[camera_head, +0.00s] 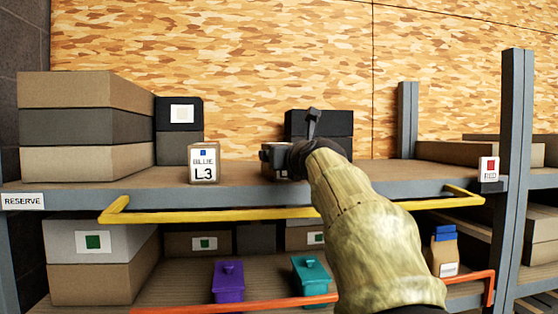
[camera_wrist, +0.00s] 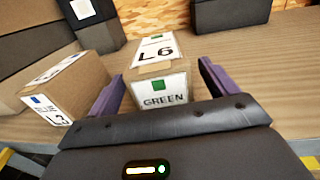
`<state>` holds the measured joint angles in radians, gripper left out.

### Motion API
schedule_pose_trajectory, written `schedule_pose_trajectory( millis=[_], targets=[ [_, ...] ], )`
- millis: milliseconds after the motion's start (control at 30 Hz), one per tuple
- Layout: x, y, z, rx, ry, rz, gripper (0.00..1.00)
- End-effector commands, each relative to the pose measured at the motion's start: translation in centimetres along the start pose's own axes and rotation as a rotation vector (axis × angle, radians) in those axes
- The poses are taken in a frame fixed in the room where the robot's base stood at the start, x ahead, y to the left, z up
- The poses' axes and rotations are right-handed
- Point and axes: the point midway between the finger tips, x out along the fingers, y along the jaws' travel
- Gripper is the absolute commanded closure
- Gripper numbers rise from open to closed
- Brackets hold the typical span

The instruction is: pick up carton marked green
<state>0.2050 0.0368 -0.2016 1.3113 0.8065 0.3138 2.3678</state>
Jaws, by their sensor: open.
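The carton marked green (camera_wrist: 160,97), a small brown box with a white GREEN label and L6 on top, stands on the upper shelf. My gripper (camera_wrist: 158,82) is open in the wrist view, with one purple finger on each side of this carton. Whether the fingers touch it cannot be told. In the head view my gripper (camera_head: 290,156) is over the shelf and mostly hides the carton.
A carton marked BLUE L3 (camera_head: 204,164) stands to the left; it also shows in the wrist view (camera_wrist: 66,90). Large stacked boxes (camera_head: 85,125) fill the left. Dark boxes (camera_head: 320,124) stand behind my gripper. A yellow rail (camera_head: 230,213) runs along the shelf front. A RED carton (camera_head: 488,169) is at right.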

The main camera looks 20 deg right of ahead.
Motion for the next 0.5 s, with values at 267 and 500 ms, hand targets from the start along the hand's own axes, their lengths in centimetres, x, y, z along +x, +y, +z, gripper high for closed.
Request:
schedule_pose_trajectory(
  millis=[267, 500],
  targets=[
    [3.2, 0.0, -0.1, 0.000, 0.001, 0.000, 0.15],
    [3.2, 0.1, -0.1, 0.000, 0.001, 0.001, 0.15]
  ],
)
